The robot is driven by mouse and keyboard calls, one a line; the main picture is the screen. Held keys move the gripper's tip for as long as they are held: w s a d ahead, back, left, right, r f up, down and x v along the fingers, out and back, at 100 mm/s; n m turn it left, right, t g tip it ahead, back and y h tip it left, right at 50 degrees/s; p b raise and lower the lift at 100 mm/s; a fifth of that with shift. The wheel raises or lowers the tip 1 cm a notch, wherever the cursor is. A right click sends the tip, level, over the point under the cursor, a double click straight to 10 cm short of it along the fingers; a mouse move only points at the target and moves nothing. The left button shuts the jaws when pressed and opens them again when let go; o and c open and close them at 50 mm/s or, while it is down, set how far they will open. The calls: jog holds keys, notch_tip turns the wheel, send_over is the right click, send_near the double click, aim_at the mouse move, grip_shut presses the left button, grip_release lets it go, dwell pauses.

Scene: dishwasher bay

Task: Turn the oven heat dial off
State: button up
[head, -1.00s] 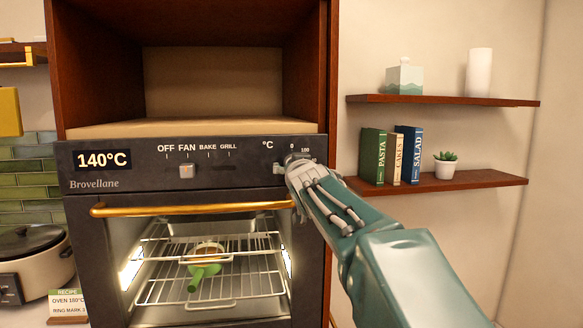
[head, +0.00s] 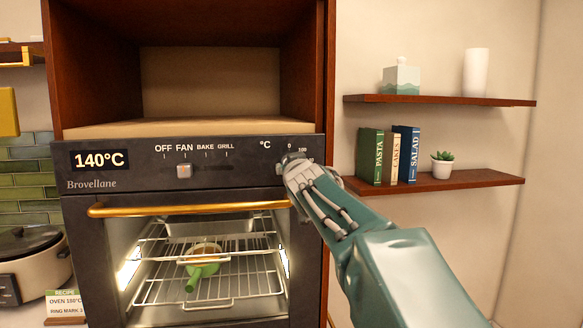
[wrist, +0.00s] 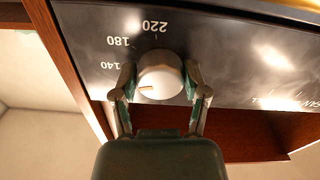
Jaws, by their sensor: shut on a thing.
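In the head view my gripper (head: 289,165) is at the right end of the oven panel (head: 130,152) and hides most of the dial. The oven display (head: 100,160) reads 140°C.
A mode slider (head: 184,171) sits under FAN. Below the panel runs a gold door handle (head: 180,209). Inside the lit oven, a green-handled pan (head: 203,270) stands on a wire rack (head: 255,278). Shelves (head: 440,182) with books are at the right.

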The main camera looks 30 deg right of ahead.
jog(key=n, duration=1.2)
jog(key=shift+d, duration=0.1)
jog(key=shift+n, duration=1.5)
jog(key=shift+f, duration=0.1)
jog(key=o, duration=1.1)
jog(key=shift+w, duration=0.1)
jog(key=shift+o, duration=0.2)
